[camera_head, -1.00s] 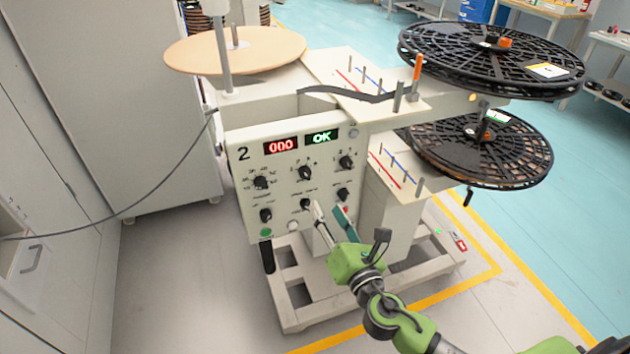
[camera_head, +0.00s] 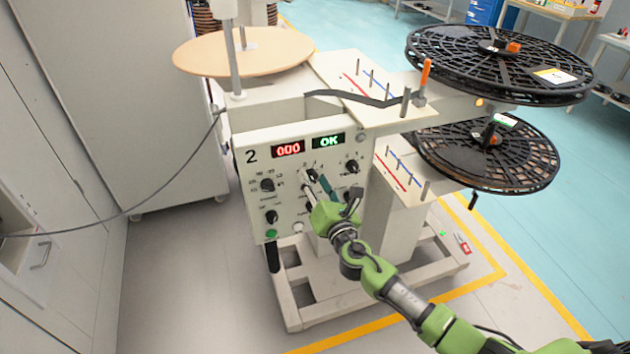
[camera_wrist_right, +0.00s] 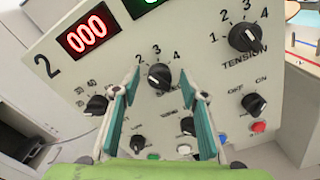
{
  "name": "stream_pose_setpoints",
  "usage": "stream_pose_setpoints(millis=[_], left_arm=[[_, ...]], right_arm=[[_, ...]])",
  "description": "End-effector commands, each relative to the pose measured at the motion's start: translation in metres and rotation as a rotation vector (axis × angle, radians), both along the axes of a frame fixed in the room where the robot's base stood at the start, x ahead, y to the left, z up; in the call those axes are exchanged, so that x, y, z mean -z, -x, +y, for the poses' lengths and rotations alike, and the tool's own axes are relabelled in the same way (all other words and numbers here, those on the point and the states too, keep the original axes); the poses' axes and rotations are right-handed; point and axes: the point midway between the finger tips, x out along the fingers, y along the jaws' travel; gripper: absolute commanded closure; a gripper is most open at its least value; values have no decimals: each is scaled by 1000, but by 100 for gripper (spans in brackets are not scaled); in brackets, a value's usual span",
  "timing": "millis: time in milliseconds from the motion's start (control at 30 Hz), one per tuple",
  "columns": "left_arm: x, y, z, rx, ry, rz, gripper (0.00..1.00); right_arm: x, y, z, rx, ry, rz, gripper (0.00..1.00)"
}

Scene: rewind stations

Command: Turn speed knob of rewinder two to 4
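Rewinder two (camera_head: 248,185) has a white front panel marked 2, with a red 000 display and a green OK display. Its speed knob (camera_wrist_right: 159,76) is black, with numbers 2, 3 and 4 visible around it in the right wrist view; I cannot tell its setting surely. In the head view the speed knob (camera_head: 311,175) is partly behind the fingers. My right gripper (camera_head: 315,186) is open in front of the panel. In the right wrist view its teal-padded fingers (camera_wrist_right: 152,86) are spread, with the knob between and just beyond their tips. My left gripper is out of view.
The tension knob (camera_wrist_right: 245,34) is up and right of the speed knob. Another dial (camera_wrist_right: 96,104) is left, and several small switches and buttons sit below. Black reels (camera_head: 500,62) overhang at right; a grey cabinet (camera_head: 110,90) stands at left.

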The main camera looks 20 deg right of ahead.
Motion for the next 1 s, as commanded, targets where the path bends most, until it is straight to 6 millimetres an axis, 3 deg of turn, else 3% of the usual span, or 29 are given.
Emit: stream_pose_setpoints(millis=[100,267,667,1000], left_arm=[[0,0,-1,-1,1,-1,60],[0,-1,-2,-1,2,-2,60],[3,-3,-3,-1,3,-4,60],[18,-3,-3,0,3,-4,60]], right_arm=[[0,0,0,0,0,0,60],[0,0,0,0,0,0,98],[1,0,0,-1,-44,1,98],[2,1,0,0,-275,8,98]])
